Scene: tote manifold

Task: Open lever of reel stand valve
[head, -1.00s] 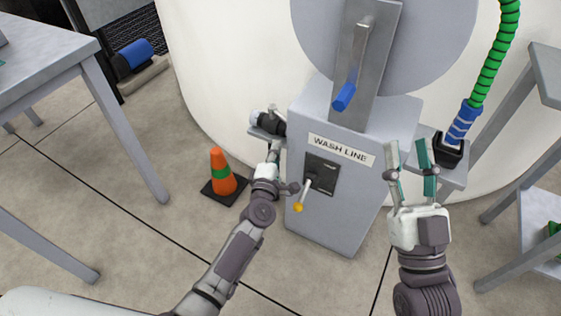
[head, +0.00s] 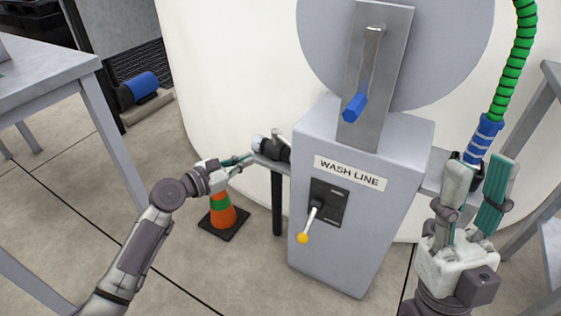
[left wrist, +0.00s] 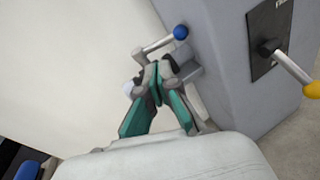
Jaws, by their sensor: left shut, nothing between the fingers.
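The grey reel stand (head: 342,247) carries a "WASH LINE" label (head: 350,173). Below the label is a dark valve plate (head: 331,190) with a metal lever ending in a yellow knob (head: 302,238); the lever slants down. The knob also shows in the left wrist view (left wrist: 312,90). My left gripper (head: 243,160) is shut and empty, left of the stand, apart from the yellow-knobbed lever. In the left wrist view its fingertips (left wrist: 157,75) appear just below a lever with a blue knob (left wrist: 180,33); contact cannot be told. My right gripper (head: 480,170) is open, right of the stand.
A dark fitting (head: 273,148) sits on the stand's left bracket. A reel crank with a blue handle (head: 355,107) is above the label. A green hose (head: 517,70) ends in a blue nozzle near my right gripper. An orange cone (head: 222,212) stands at left.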

